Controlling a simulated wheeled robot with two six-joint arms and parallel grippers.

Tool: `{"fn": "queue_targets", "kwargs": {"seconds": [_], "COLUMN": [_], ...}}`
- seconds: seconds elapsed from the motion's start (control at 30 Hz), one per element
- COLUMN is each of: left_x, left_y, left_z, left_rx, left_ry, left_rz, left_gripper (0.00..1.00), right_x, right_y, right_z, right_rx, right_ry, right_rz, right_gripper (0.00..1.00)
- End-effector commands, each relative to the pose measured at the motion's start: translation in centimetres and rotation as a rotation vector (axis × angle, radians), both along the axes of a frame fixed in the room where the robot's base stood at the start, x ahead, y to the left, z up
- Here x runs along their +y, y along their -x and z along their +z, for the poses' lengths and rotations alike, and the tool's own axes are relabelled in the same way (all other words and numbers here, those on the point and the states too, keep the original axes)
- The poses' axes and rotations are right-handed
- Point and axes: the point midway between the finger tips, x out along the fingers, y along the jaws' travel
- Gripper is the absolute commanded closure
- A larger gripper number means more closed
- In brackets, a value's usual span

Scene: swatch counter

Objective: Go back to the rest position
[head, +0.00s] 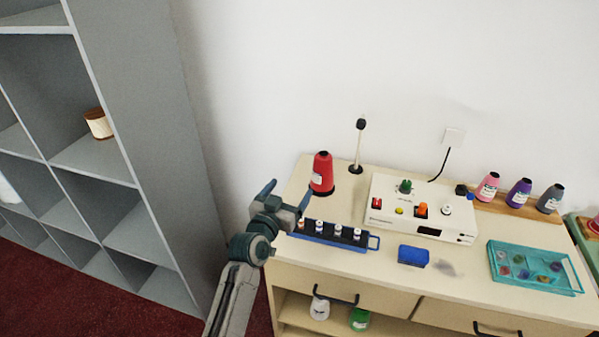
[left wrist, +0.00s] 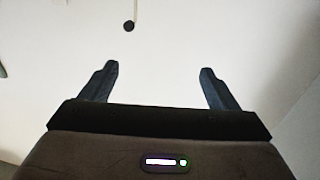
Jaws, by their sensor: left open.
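My left gripper (head: 286,192) is in the head view at the left front corner of the counter (head: 470,275). Its two fingers are spread apart and nothing is between them. In the left wrist view the same open fingers (left wrist: 160,85) point at a bare white wall. A red thread cone (head: 321,174) stands on the counter just right of the gripper. A blue rack (head: 371,243) with several small spools lies to the right of and below the gripper; the wrist partly overlaps its left end. My right gripper is in neither view.
A white control box (head: 400,220) with coloured knobs, a blue block (head: 413,255) and a teal tray (head: 533,284) are on the counter. Several thread cones stand on a wooden strip (head: 529,210) at the back. A tall grey shelf (head: 150,150) stands left, close to my arm.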

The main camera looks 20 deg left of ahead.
Motion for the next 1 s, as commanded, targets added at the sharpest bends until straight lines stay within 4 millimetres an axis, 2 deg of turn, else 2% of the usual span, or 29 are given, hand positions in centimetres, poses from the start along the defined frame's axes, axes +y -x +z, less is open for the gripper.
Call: {"fn": "queue_targets", "kwargs": {"seconds": [0.17, 0.27, 0.37, 0.5, 0.6, 0.8, 1.0], "left_x": [0.1, 0.3, 0.9, 2.6, 3.8, 5.7, 7.2], "left_y": [0.5, 2.8, 7.5, 16.3, 21.5, 28.8, 34.4], "left_z": [-0.6, -2.7, -6.2, -11.0, -12.7, -14.1, -14.2], "left_rx": [0.022, 0.11, 0.282, 0.584, 0.747, 0.967, 1.126], "left_ry": [-0.006, -0.029, -0.069, -0.128, -0.155, -0.19, -0.214], "left_rz": [-0.006, -0.024, -0.048, -0.047, -0.023, 0.031, 0.09], "left_gripper": [0.18, 0.18, 0.18, 0.18, 0.18, 0.18, 0.18], "right_x": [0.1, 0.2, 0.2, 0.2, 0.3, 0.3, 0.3], "right_y": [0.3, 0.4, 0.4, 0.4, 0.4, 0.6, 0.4], "right_z": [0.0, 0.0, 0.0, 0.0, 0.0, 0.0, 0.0], "right_rx": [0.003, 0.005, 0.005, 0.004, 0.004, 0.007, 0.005], "right_ry": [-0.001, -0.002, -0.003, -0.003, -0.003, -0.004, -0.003], "right_rz": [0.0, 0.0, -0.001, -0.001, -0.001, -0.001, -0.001], "right_gripper": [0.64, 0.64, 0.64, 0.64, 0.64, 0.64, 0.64]}}
